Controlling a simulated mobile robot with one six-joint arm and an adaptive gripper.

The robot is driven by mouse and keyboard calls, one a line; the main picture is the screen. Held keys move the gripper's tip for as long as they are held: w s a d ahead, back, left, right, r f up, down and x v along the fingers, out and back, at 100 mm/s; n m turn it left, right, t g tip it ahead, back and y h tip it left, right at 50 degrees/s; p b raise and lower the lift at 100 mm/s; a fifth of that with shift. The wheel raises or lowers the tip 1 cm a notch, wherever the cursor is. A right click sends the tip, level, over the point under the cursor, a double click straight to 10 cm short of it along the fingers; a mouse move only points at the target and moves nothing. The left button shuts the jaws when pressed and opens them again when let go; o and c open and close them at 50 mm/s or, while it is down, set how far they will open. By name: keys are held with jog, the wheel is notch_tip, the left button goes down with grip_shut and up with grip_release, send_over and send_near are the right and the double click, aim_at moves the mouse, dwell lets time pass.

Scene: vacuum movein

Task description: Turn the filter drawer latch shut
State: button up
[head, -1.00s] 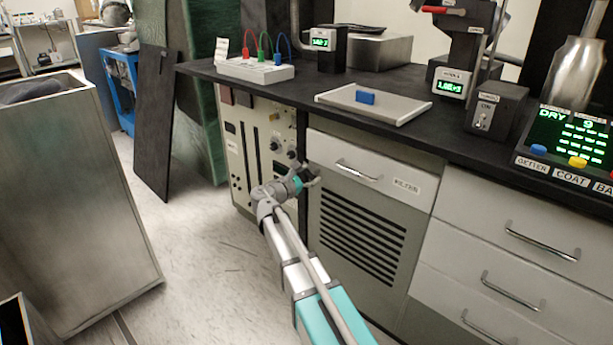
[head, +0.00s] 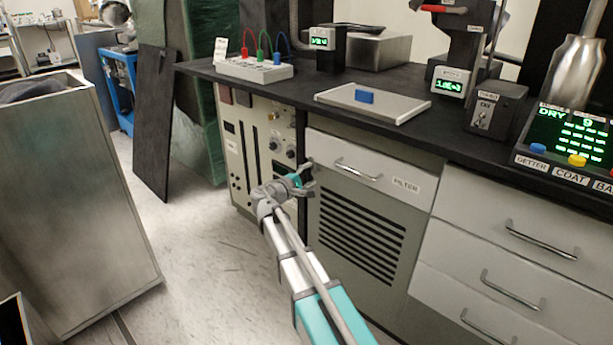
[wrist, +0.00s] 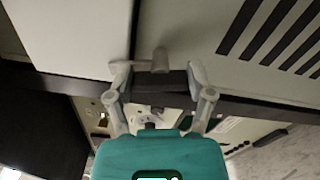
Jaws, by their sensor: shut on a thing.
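The filter drawer (head: 370,160) is a white panel with a bar handle and a FILTER label, and it looks closed in the head view. Its pale front also shows at the upper left of the wrist view (wrist: 75,35). My gripper (head: 307,176) is at the left edge of the drawer front. In the wrist view my gripper (wrist: 157,75) is shut on the latch, with a finger on each side.
A vented panel (head: 360,235) lies below the drawer. A control panel with knobs (head: 262,150) stands close to the left of my gripper. The black worktop (head: 300,88) overhangs above. The floor (head: 210,250) to the left is clear up to a metal bin (head: 85,200).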

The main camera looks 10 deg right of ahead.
jog(key=shift+s+d+f+m, duration=0.1)
jog(key=shift+m, duration=0.75)
jog(key=shift+s+d+m, duration=0.1)
jog(key=shift+m, duration=0.75)
jog(key=o, duration=1.1)
jog(key=shift+w, duration=0.1)
jog(key=shift+a, duration=0.1)
jog(key=shift+a, duration=0.1)
jog(key=v, duration=1.1)
jog(key=shift+s+a, duration=0.25)
jog(key=shift+a, duration=0.05)
